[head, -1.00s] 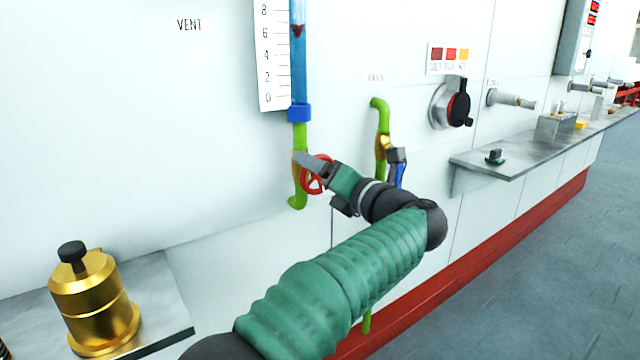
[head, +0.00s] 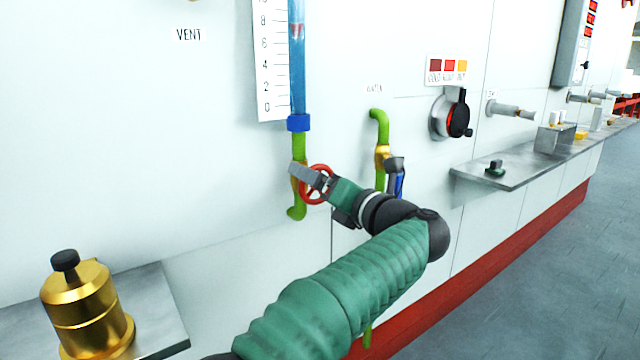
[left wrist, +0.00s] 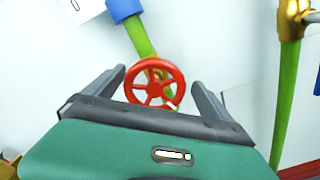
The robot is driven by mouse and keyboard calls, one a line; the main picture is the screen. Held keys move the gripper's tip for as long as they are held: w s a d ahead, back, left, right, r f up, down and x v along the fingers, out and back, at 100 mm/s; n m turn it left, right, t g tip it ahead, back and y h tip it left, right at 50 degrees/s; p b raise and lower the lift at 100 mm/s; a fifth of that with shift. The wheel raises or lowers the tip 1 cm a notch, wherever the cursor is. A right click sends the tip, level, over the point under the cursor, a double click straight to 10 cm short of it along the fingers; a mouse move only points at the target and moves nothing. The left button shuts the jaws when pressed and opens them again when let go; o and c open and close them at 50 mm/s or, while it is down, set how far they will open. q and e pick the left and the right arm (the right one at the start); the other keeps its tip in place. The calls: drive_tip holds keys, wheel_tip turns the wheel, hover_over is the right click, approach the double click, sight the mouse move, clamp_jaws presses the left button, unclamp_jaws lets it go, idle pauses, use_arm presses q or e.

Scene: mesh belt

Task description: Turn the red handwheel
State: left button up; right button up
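The red handwheel (head: 316,197) has spokes and sits on a green pipe (head: 298,148) below a blue collar (head: 298,123). My left gripper (head: 310,178) is at the wheel, with a grey finger across its upper part in the head view. In the left wrist view the handwheel (left wrist: 155,82) lies between the two spread fingers of my left gripper (left wrist: 157,92), with gaps on both sides. The fingers are open, and I cannot tell whether either touches the rim. My right gripper is not in view.
A second green pipe (head: 380,130) with a brass fitting and blue handle (head: 397,180) stands right of the wheel. A brass canister (head: 85,315) is on the lower left shelf. A round black-and-grey socket (head: 452,115) and a metal shelf (head: 515,165) are further right.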

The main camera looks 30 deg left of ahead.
use_arm(q)
drive_tip(key=shift+s+r, duration=0.1)
drive_tip(key=shift+r, duration=0.05)
drive_tip(key=p+v, duration=0.4)
drive_tip(key=v, duration=1.3)
drive_tip(key=shift+p, duration=0.35)
